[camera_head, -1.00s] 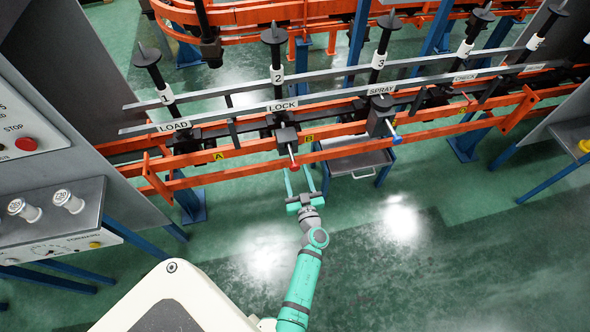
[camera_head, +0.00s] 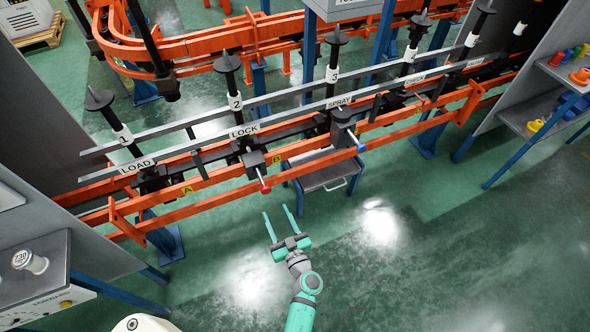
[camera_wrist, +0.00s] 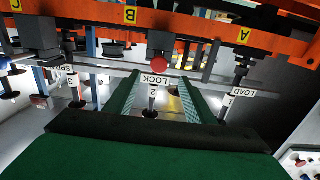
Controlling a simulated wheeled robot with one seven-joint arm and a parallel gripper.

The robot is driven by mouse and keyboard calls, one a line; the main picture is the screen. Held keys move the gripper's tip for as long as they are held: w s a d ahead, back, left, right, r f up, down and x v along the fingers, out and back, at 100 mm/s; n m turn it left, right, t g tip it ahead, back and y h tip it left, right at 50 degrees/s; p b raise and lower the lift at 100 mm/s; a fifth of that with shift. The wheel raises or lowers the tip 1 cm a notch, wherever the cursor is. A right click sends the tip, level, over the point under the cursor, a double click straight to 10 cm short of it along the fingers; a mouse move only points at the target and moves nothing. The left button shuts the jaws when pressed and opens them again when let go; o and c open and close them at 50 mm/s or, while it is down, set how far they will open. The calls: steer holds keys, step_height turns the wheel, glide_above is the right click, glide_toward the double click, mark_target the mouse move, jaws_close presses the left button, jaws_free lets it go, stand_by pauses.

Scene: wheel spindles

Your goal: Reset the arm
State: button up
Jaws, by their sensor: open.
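My gripper (camera_head: 279,224) is open and empty, with its two green fingers apart and pointing towards the rail line. It is in front of and below the orange rails in the head view, apart from them. In the wrist view my gripper (camera_wrist: 165,85) has its fingers to either side of the LOCK label (camera_wrist: 155,79), which is beyond them. The red-tipped lever (camera_head: 265,188) at LOCK stands just past the fingertips in the head view. Its red knob also shows in the wrist view (camera_wrist: 158,64).
Orange rails (camera_head: 225,172) with numbered black spindles (camera_head: 233,75) run across. The blue-tipped lever (camera_head: 360,147) is at SPRAY. A small grey table (camera_head: 330,176) stands beneath the rails. A control panel (camera_head: 35,275) is at left, a shelf (camera_head: 530,110) at right. Green floor in front is clear.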

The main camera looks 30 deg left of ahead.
steer(key=s+d+r+m+t+h, duration=0.2)
steer(key=s+d+r+m+h, duration=0.3)
steer(key=s+d, duration=0.7)
steer(key=s+d+r+m+t+h, duration=0.2)
steer(key=s+d+r+m+h, duration=0.3)
steer(key=s+d+r+h, duration=0.4)
steer(key=s+d+r, duration=0.4)
steer(key=d, duration=0.4)
steer(key=shift+d+m+t+h, duration=0.15)
steer(key=shift+m+t+h, duration=0.15)
steer(key=shift+m+t, duration=0.1)
